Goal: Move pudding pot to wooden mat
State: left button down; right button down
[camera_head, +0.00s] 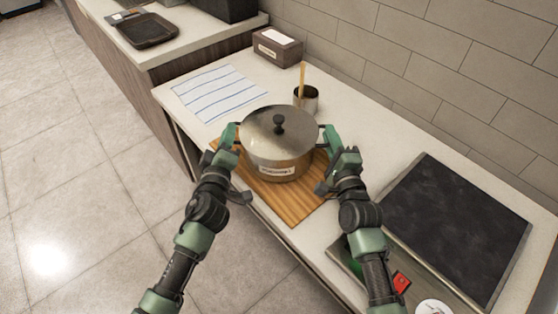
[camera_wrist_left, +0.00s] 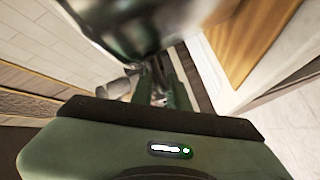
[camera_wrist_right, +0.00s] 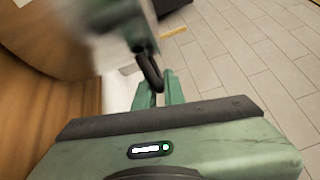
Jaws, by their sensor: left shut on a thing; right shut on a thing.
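The pudding pot (camera_head: 276,147) is a steel pot with a lid, a black knob and a label on its front. In the head view it is upright over the wooden mat (camera_head: 293,207); I cannot tell whether its base touches the mat. My left gripper (camera_head: 232,137) is shut on the pot's left handle. My right gripper (camera_head: 329,139) is shut on its right handle. The pot's wall fills the upper part of the left wrist view (camera_wrist_left: 130,22), blurred. In the right wrist view a dark handle (camera_wrist_right: 150,72) lies between the fingers.
A striped cloth (camera_head: 220,92), a metal cup (camera_head: 306,98) with a wooden utensil and a tissue box (camera_head: 277,47) stand behind the pot. A dark cooktop (camera_head: 455,225) is at the right. A tray (camera_head: 146,30) lies on the far counter.

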pick_arm(q)
jog(key=shift+a+f, duration=0.15)
jog(key=shift+f, duration=0.15)
pick_arm(e)
jog(key=shift+d+f, duration=0.15)
jog(key=shift+d, duration=0.05)
pick_arm(q)
jog(key=c, duration=1.7)
grip_release()
jog(key=shift+f, duration=0.1)
pick_arm(e)
jog(key=c, duration=1.8)
grip_release()
jog(key=shift+f, duration=0.15)
pick_arm(q)
jog(key=o, duration=0.3)
pick_arm(e)
jog(key=o, duration=0.3)
jog(key=shift+a, duration=0.1)
pick_arm(q)
jog(key=shift+o, duration=0.2)
jog(key=shift+s, duration=0.1)
pick_arm(e)
jog(key=shift+s, duration=0.1)
pick_arm(q)
jog(key=shift+s, duration=0.1)
